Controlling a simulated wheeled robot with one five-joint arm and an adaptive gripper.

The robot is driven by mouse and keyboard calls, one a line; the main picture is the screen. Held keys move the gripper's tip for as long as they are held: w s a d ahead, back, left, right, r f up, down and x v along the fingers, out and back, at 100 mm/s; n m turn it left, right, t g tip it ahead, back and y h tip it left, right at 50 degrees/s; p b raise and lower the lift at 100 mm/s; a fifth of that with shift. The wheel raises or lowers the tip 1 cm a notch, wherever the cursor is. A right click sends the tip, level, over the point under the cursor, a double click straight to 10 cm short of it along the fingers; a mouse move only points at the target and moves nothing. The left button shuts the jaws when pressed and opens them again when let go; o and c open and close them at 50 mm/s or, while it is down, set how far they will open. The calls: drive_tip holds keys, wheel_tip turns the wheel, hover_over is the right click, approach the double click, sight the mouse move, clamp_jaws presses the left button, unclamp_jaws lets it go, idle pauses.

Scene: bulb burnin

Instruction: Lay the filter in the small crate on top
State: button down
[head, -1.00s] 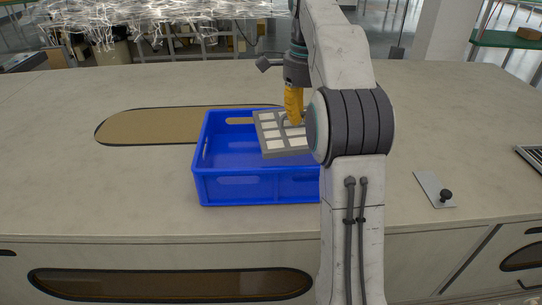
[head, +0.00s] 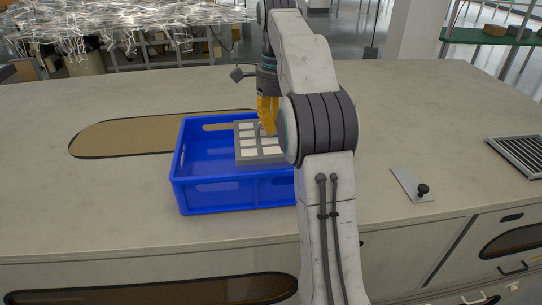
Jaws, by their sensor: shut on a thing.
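The filter (head: 258,153) is a flat grey panel with pale square cells. It is at the right side of the blue crate (head: 232,198), inside or just above its opening; I cannot tell whether it touches the crate. My gripper (head: 268,128) has yellow fingers and is shut on the filter from above. My arm hides the right end of the crate and part of the filter. The left part of the crate's inside looks empty.
The crate stands on a wide pale counter (head: 110,200). A brown inset panel (head: 125,138) lies behind it. A small metal plate with a black knob (head: 422,189) and a grey grille (head: 517,156) are at the right. The counter's left side is clear.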

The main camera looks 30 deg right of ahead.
drive_tip(key=shift+f, duration=4.05)
drive_tip(key=c, duration=1.3)
unclamp_jaws()
